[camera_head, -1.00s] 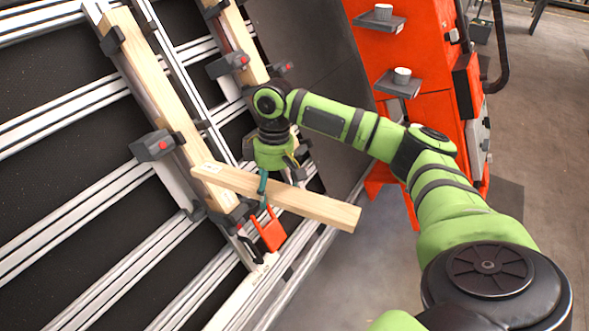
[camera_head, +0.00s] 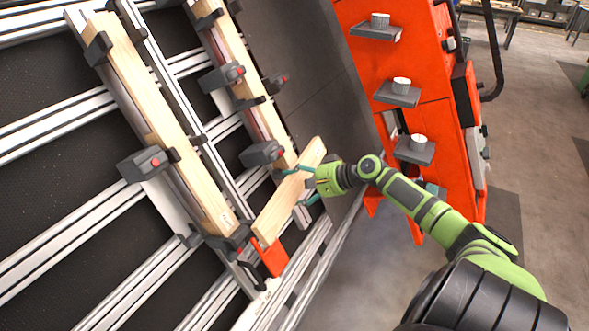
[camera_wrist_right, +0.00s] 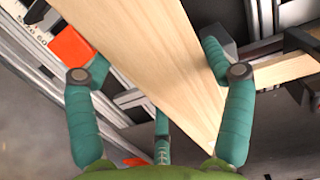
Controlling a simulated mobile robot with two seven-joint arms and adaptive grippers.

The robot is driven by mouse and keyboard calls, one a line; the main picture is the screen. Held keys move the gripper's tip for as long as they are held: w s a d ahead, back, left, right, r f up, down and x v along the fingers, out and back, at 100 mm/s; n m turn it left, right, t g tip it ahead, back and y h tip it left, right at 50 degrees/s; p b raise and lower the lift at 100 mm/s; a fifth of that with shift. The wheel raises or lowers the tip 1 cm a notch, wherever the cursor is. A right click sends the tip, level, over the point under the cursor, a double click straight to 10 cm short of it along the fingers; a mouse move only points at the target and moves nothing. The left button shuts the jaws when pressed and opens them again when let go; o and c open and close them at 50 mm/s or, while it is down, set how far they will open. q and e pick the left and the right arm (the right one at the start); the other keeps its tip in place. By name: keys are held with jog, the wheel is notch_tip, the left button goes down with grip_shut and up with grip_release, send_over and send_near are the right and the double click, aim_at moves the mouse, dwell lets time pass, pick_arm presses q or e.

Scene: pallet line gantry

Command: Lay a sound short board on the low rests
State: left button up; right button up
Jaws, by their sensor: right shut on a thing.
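A short pale board (camera_head: 288,196) is held by my right gripper (camera_head: 303,186), whose teal fingers grip it across its width. The board slants from lower left to upper right in front of the frame's rails. Its lower end is close to an orange-red part (camera_head: 272,257); I cannot tell whether they touch. In the right wrist view the board (camera_wrist_right: 150,60) runs between the fingers, and its visible face looks clean, without a clear crack. I cannot tell for certain which brackets are the low rests. My left gripper is not in view.
Two longer boards, one at left (camera_head: 160,125) and one upper middle (camera_head: 232,62), sit in dark brackets on the silver rails. An orange cabinet (camera_head: 440,130) with small shelves and white cups stands right. Floor is free lower middle.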

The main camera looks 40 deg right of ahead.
jog(key=shift+w+d+f+m+t+h+b, duration=0.15)
jog(key=shift+w+d+f+m+t+h, duration=0.2)
jog(key=shift+d, duration=0.15)
jog(key=shift+w+d+f+m+t+h+b, duration=0.15)
jog(key=shift+w+d+f+m+t+h, duration=0.1)
jog(key=shift+d+m, duration=0.15)
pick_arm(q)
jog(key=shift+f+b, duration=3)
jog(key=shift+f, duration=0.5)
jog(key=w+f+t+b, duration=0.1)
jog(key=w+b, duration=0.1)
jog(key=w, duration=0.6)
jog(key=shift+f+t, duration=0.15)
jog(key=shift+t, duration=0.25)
pick_arm(e)
jog(key=x, duration=1.1)
jog(key=shift+w+f, duration=0.25)
jog(key=shift+w, duration=0.05)
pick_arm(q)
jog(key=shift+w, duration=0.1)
pick_arm(e)
jog(key=shift+a, duration=0.1)
jog(key=shift+w+a+f, duration=0.1)
jog(key=shift+w, duration=0.1)
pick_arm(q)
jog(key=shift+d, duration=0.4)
pick_arm(e)
jog(key=shift+s+f, duration=0.15)
jog(key=shift+f, duration=0.05)
